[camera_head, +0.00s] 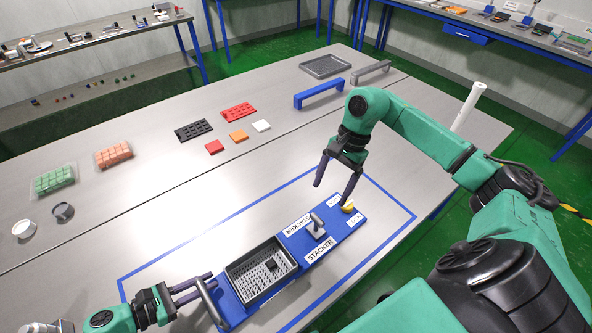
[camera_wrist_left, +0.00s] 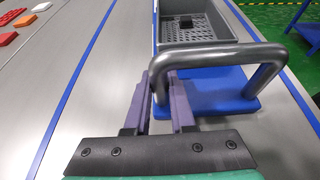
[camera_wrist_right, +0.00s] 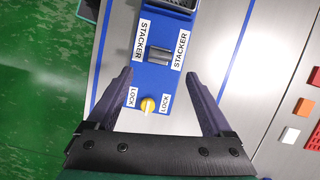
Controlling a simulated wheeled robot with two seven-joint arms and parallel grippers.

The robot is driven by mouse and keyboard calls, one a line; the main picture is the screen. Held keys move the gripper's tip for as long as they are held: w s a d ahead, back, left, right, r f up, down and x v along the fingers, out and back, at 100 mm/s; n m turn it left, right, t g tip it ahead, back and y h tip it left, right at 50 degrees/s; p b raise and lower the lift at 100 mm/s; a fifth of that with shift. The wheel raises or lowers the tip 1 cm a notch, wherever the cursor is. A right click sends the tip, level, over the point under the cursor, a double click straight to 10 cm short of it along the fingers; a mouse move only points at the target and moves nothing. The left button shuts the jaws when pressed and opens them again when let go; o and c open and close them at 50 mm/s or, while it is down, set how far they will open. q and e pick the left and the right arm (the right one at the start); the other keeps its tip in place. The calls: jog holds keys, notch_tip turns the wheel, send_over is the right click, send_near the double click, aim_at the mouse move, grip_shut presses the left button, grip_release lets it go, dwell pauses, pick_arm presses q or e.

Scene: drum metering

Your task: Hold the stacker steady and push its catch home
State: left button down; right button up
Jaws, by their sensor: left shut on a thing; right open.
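The stacker is a blue base plate (camera_head: 347,227) with STACKER and LOCK labels, lying inside a blue taped outline. It carries a grey perforated basket (camera_head: 232,271) with a small black block inside, and a grey lever (camera_head: 317,226). A yellow knob, the catch (camera_head: 347,206), sits between the LOCK labels; it also shows in the right wrist view (camera_wrist_right: 148,105). My left gripper (camera_head: 208,280) is shut on the grey bar handle (camera_wrist_left: 222,52) at the stacker's near-left end. My right gripper (camera_head: 335,187) is open and empty above the catch, which shows between its fingers in the right wrist view.
Black and red trays (camera_head: 238,112) and red, orange and white tiles lie further back on the table. A blue handle (camera_head: 318,93), a grey handle and a grey tray (camera_head: 325,66) stand at the far side. Green and orange block packs lie at left. Table around the outline is clear.

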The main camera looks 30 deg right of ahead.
aim_at(317, 219)
jog(key=shift+m+y, duration=0.4)
jog(key=shift+m, duration=0.4)
jog(key=x, duration=0.7)
jog(key=d+x, duration=0.1)
jog(key=x, duration=0.3)
jog(key=shift+a+f, duration=0.15)
jog(key=shift+f, duration=0.3)
grip_shut()
